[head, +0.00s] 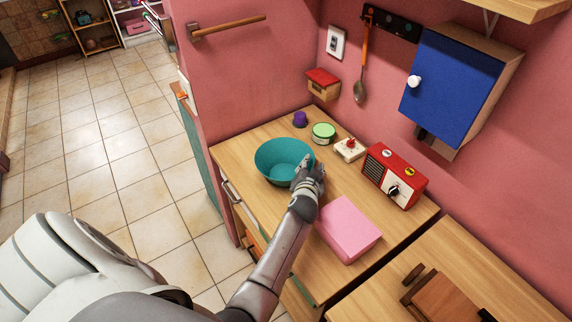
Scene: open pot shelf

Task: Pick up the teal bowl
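The teal bowl (278,160) stands upright on the wooden counter, near its left end, and looks empty. My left gripper (306,168) is at the bowl's right rim, with its fingers close to or over the edge. I cannot tell whether the fingers touch the rim or how far apart they are. The gripper hides a small part of the bowl's right side. My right gripper is not in view.
A green-lidded tin (323,133), a purple cup (300,119), a small white item (349,150) and a red radio (394,178) stand along the wall. A blue cabinet (452,88) hangs above.

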